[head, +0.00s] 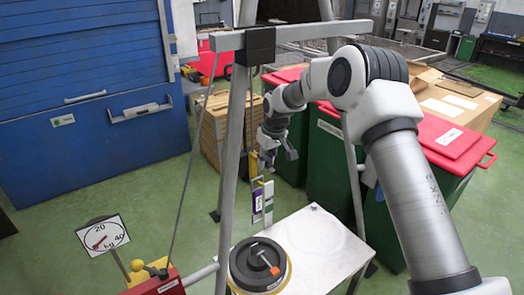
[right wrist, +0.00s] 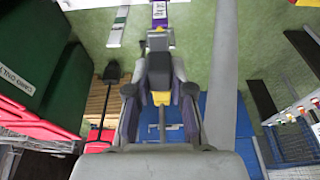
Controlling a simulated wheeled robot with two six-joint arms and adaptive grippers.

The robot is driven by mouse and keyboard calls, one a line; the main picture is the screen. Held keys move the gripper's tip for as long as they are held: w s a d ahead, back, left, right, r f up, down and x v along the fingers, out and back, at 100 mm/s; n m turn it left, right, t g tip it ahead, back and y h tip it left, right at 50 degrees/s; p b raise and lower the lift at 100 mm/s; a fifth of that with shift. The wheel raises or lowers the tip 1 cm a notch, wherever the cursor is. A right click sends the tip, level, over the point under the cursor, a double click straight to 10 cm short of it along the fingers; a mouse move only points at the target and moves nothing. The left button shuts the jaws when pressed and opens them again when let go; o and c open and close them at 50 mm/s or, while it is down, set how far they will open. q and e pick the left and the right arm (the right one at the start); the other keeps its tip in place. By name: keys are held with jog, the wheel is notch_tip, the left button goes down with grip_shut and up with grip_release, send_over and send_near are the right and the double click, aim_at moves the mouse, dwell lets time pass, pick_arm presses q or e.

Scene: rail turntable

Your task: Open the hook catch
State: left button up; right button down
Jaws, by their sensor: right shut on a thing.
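My right gripper (head: 278,154) reaches in from the right, under the crossbar of a grey metal frame. In the right wrist view its fingers (right wrist: 160,88) are closed around a small part with yellow (right wrist: 160,98) on it, which I take to be the hook catch. The fingers hide most of it, so the hook's position cannot be told. In the head view, yellow metal (head: 257,183) and a purple-and-white strip (head: 268,203) hang just below the gripper. My left gripper is not in view.
Below stands a white table (head: 318,245) with a black round weight (head: 258,262) on it. A dial sign in kg (head: 103,235) and a red box (head: 158,284) are at lower left. Green bins with red lids (head: 455,145) stand behind my right arm. Frame legs (head: 234,150) flank the gripper.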

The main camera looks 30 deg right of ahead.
aim_at(272, 169)
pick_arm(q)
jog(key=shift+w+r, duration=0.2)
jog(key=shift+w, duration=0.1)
pick_arm(e)
jog(key=shift+w+r, duration=0.1)
jog(key=c, duration=1)
grip_release()
jog(key=v, duration=1.2)
jog(key=shift+w, duration=0.15)
